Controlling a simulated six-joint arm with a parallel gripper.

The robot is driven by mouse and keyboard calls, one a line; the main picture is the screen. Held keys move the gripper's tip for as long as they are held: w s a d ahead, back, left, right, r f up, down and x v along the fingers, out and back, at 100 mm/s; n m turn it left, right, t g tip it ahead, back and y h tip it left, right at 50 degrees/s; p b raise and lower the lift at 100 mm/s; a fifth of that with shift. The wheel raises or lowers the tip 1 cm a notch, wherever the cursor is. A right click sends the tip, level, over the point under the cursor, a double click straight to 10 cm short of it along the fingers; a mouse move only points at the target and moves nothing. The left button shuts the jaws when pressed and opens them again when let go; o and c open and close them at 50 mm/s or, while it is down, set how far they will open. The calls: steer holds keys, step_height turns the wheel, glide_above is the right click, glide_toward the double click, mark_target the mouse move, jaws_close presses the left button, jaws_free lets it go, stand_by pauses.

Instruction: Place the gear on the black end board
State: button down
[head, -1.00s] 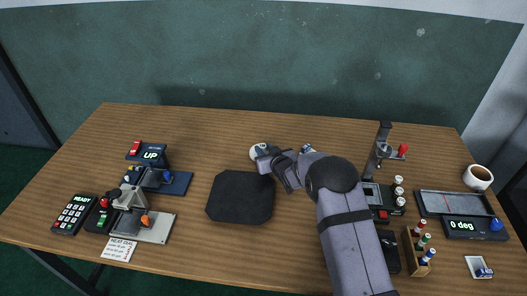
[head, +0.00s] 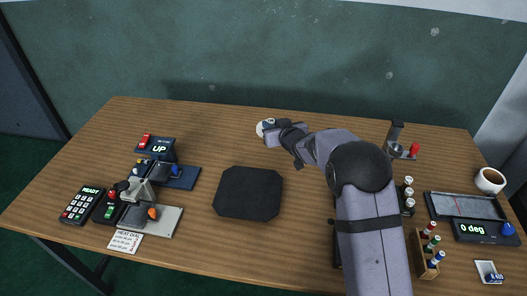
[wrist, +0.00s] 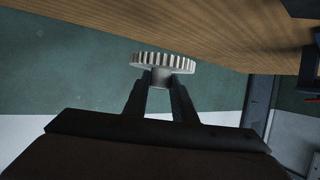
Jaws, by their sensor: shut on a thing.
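A pale metal gear (wrist: 163,60) with teeth around its rim shows in the wrist view, its hub pinched between the two dark fingertips of my gripper (wrist: 161,80). In the head view the gear (head: 261,129) is a small pale shape at the end of my gripper (head: 268,130), partly hidden by it. My gripper appears over the back middle of the table. A flat black board (head: 248,193) with cut corners lies in the middle of the table, nearer the front than my gripper. Nothing lies on it.
At the left stand a device reading UP (head: 158,149), a clamp rig (head: 137,190) and a keypad (head: 82,205). At the right are a tray (head: 466,206), an angle display (head: 484,231), a vial rack (head: 427,255) and a cup (head: 490,180). My arm hides part of the right middle.

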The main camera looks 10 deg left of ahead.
step_height(320, 180, up, 8)
steer(key=a+r, duration=0.1)
steer(key=a, duration=0.1)
steer(key=n+g+y, duration=0.2)
steer(key=n+y, duration=0.1)
glide_above(252, 195)
step_height(252, 195, down, 6)
steer(key=shift+f, duration=4.85)
steer(key=shift+f, duration=0.1)
